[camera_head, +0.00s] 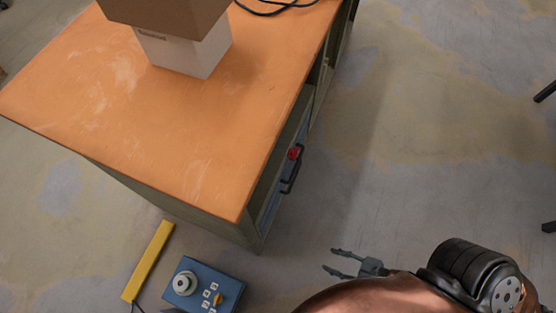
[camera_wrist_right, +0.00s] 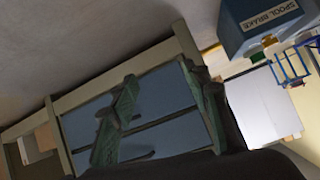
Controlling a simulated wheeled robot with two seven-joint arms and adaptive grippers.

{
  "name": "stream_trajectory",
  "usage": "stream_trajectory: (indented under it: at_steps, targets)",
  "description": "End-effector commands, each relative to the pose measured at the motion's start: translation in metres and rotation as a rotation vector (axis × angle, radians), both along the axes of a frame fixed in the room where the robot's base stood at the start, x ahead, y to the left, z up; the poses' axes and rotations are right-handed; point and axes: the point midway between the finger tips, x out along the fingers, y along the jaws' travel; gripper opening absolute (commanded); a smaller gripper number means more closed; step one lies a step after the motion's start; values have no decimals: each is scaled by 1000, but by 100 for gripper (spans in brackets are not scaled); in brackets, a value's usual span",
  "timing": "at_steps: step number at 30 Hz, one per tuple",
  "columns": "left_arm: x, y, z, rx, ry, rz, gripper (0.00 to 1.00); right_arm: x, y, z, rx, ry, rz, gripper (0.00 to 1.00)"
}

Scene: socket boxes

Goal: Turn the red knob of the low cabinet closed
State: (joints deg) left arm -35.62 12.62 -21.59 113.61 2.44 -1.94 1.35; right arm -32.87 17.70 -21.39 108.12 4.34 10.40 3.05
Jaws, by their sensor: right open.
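The low cabinet (camera_head: 180,205) has an orange top and stands in the middle left of the head view. The small red knob (camera_head: 294,153) sits on its right-hand face, just above a dark handle (camera_head: 290,175). My right gripper (camera_head: 331,260) is open and empty, low in the head view, in front of and below the knob and apart from it. In the right wrist view the green fingers of my right gripper (camera_wrist_right: 160,80) are spread before the cabinet's blue panels (camera_wrist_right: 160,92). I cannot make out the knob there. My left gripper is not in view.
A brown box on a white box (camera_head: 185,52) stands on the cabinet top. A blue control box (camera_head: 203,288) and a yellow bar (camera_head: 148,260) are near the cabinet's near corner. A "SPOOL BRAKE" box (camera_wrist_right: 262,25) shows in the wrist view.

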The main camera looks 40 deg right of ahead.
Motion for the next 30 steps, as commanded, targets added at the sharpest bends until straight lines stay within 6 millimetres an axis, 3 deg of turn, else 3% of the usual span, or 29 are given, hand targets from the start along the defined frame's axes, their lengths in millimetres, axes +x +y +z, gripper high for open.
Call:
stream_trajectory:
  at_steps: [1, 4, 9, 12, 15, 20, 30]
  targets:
    - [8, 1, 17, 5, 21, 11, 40, 27, -15, 19, 1, -69, 21, 48]
    - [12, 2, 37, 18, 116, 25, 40, 81, -52, 54, 13, -206, 49, 55]
    - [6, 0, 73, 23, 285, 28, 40, 174, -117, 132, 30, -432, 81, 55]
    - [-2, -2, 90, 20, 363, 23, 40, 214, -147, 176, 35, -534, 92, 55]
    - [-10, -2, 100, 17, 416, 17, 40, 238, -166, 205, 38, -598, 97, 55]
    - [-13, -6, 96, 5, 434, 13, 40, 256, -171, 216, 43, -629, 101, 55]
    - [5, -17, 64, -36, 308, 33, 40, 303, -151, 212, 44, -625, 99, 55]
